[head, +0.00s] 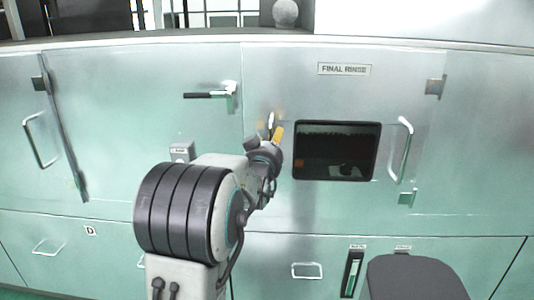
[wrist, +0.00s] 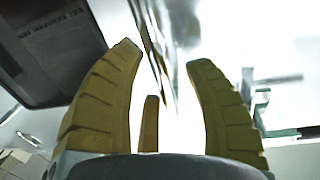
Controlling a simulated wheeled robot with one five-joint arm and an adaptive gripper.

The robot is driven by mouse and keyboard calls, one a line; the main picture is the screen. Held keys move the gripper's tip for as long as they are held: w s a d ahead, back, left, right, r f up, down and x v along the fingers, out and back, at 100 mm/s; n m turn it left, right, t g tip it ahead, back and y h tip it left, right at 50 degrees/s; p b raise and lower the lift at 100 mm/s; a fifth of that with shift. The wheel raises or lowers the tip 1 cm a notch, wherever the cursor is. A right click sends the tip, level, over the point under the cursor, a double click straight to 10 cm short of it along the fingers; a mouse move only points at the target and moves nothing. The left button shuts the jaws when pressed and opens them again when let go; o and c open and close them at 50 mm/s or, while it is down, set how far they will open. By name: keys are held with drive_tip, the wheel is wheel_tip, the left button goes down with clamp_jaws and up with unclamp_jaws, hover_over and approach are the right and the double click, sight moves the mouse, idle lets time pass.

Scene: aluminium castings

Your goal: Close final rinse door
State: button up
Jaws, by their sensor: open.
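The final rinse door (head: 340,95) is a pale metal panel with a "FINAL RINSE" label (head: 344,69), a dark window (head: 337,151) and an upright bar handle (head: 404,150) right of the window. I cannot tell for sure whether it is fully flush with its frame. My gripper (head: 275,133) is in front of the door's left part, left of the window. The dark window (wrist: 50,50) shows at upper left there.
A lever latch (head: 225,95) is on the panel left of the door. Another bar handle (head: 40,142) is at far left. Drawers with small handles (head: 307,271) run below. A dark rounded object (head: 415,278) is at the lower right.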

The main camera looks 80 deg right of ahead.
drive_tip(key=a, duration=1.1)
drive_tip(key=shift+w, duration=0.2)
idle(0.4)
